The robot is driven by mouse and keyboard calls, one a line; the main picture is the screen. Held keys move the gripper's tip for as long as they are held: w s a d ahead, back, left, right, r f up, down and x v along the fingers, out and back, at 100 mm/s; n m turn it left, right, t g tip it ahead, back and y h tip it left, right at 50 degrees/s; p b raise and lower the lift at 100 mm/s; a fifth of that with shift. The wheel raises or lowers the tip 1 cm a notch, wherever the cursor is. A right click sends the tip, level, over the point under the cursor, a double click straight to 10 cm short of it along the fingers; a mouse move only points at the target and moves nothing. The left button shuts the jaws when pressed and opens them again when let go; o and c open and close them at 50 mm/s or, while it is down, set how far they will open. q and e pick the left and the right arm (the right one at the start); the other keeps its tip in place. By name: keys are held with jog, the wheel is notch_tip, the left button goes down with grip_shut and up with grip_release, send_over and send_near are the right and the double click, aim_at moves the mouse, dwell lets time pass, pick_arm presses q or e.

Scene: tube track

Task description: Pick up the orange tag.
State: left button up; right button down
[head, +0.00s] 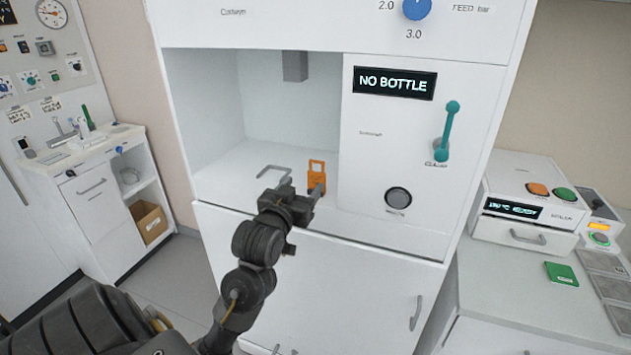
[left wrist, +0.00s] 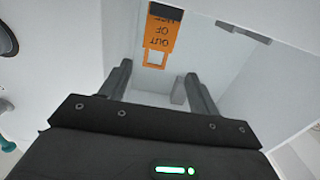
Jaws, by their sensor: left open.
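The orange tag (head: 316,168) stands at the front of the white machine's open bay, with a square opening in its upper part. In the left wrist view the tag (left wrist: 160,32) appears upside down, with dark lettering reading "OUT OF" and a further line cut off at the top edge. My left gripper (head: 302,188) is in front of it, open and empty. In the left wrist view the gripper's fingers (left wrist: 160,76) point towards the tag, which lies beyond the fingertips. One finger partly covers the tag in the head view. My right gripper is not in view.
A grey bracket (head: 274,170) is on the bay floor just left of the tag. A grey block (head: 295,66) hangs from the bay's top. The panel to the right has a "NO BOTTLE" display (head: 395,82) and a teal lever (head: 447,130).

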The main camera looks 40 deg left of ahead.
aim_at(310, 175)
pick_arm(q)
jog(key=x, duration=0.3)
jog(key=p+x, duration=0.1)
jog(key=x, duration=0.1)
jog(key=shift+w+a+r, duration=0.15)
jog(key=shift+w+r, duration=0.1)
jog(key=shift+w, duration=0.1)
jog(key=x, duration=0.1)
jog(key=p+x, duration=0.1)
jog(key=x, duration=0.1)
jog(key=p+x, duration=0.1)
jog(key=shift+w+d+r, duration=0.15)
jog(key=shift+w+d, duration=0.05)
jog(key=shift+w, duration=0.15)
jog(key=shift+w+a, duration=0.15)
jog(key=shift+w, duration=0.1)
jog(key=c, duration=0.9)
jog(key=shift+o, duration=0.2)
